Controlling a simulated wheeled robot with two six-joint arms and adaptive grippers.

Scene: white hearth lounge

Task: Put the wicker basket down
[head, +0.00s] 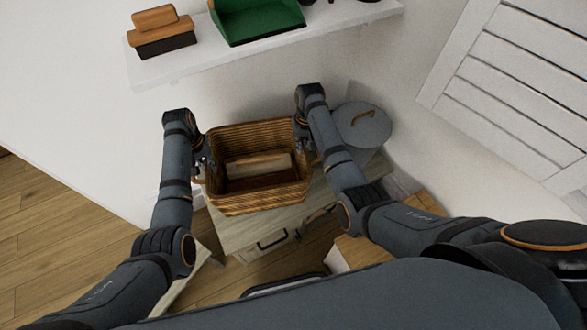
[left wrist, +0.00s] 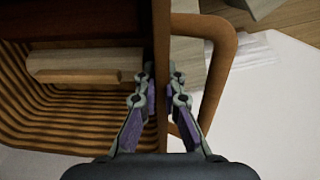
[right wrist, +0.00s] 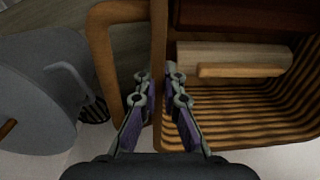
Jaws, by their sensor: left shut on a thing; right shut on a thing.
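The wicker basket (head: 258,200) is brown, woven and upright, held between my two arms over a pale wooden cabinet (head: 245,232). A light wooden block-like item (head: 258,165) lies inside it. My left gripper (head: 207,163) is shut on the basket's left side wall; in the left wrist view the fingers (left wrist: 160,92) pinch the rim beside a looped handle (left wrist: 222,80). My right gripper (head: 302,140) is shut on the opposite wall; in the right wrist view its fingers (right wrist: 158,92) pinch the rim beside the other handle (right wrist: 100,50). I cannot tell whether the basket's bottom touches the cabinet top.
A grey lidded bin (head: 362,128) stands close to the right of the basket. A white shelf (head: 215,58) above holds a wooden brush (head: 160,32) and a green dustpan-like tray (head: 255,20). A white slatted panel (head: 510,80) is at the right. Wooden floor (head: 50,235) lies open at left.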

